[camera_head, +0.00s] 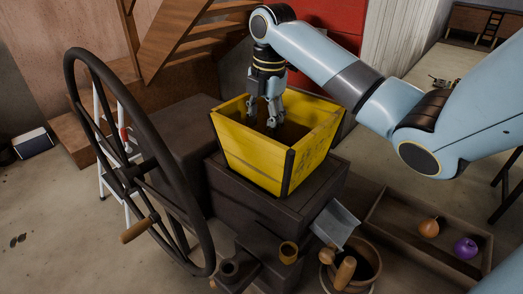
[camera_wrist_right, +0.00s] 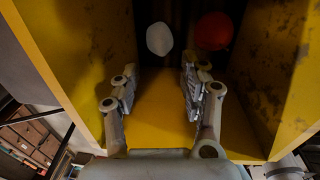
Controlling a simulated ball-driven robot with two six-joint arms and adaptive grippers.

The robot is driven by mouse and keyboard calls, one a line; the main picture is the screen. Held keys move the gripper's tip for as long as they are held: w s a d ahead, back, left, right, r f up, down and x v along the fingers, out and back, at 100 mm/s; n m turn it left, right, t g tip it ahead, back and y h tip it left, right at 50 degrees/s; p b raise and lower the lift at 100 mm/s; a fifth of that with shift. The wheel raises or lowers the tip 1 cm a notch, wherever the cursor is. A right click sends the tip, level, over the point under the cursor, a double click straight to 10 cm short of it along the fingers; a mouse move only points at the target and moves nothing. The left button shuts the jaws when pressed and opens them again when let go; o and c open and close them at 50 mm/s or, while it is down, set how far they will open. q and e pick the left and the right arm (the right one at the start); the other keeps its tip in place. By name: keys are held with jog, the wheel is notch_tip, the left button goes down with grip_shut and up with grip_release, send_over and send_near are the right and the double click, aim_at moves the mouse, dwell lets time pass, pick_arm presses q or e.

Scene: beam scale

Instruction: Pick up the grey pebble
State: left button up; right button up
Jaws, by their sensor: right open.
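A pale grey-white rounded pebble (camera_wrist_right: 159,39) shows in the right wrist view, inside the yellow hopper (camera_head: 240,150), at the dark opening beyond my fingertips. My right gripper (camera_head: 262,118) points down into the hopper from above. In the right wrist view its two fingers (camera_wrist_right: 158,82) are spread with nothing between them, and the pebble lies ahead of the gap, apart from both fingers. The pebble is hidden in the head view. My left gripper is not in view.
A red round object (camera_wrist_right: 214,30) is right of the pebble, near the right finger. The hopper's sloping walls surround the gripper. A large dark wheel (camera_head: 78,90) stands left. A wooden tray (camera_head: 412,243) at lower right holds an orange item (camera_head: 429,228) and a purple item (camera_head: 466,248).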

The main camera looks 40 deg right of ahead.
jog(key=f, duration=0.3)
jog(key=shift+a+f, duration=0.2)
jog(key=shift+f, duration=0.15)
jog(key=f, duration=0.3)
jog(key=f+p, duration=0.1)
jog(key=f, duration=0.1)
jog(key=shift+w+f, duration=0.35)
jog(key=shift+w, duration=0.05)
jog(key=c, duration=0.9)
jog(key=shift+r, duration=0.15)
